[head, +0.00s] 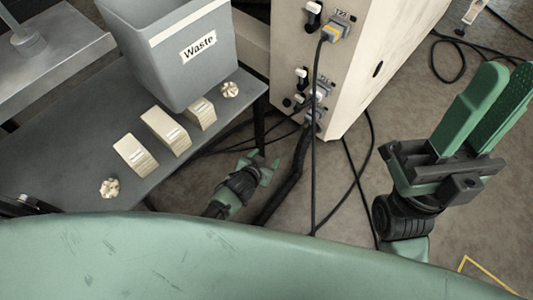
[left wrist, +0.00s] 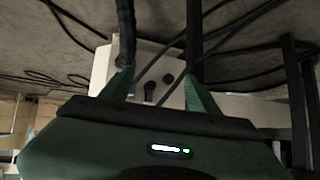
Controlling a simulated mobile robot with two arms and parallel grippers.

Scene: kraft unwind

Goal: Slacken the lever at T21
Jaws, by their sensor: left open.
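A pale cabinet (head: 355,70) has a column of black levers and grey connectors on its side. The top lever (head: 313,14) sits by a label reading T23. A middle lever (head: 301,77) and a lower lever (head: 298,101) are below it; I cannot read T21 at either. My left gripper (head: 262,165) is open, low and apart from the cabinet, left of and below the lowest connector (head: 312,117). In the left wrist view the open fingers (left wrist: 160,86) frame part of the cabinet (left wrist: 140,64) with dark round parts.
Black cables (head: 315,150) hang from the connectors and trail over the floor. A dark table (head: 80,145) at the left holds a grey Waste bin (head: 175,60), several beige blocks (head: 165,130) and two small knobs (head: 109,188). Open floor (head: 410,110) lies right of the cabinet.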

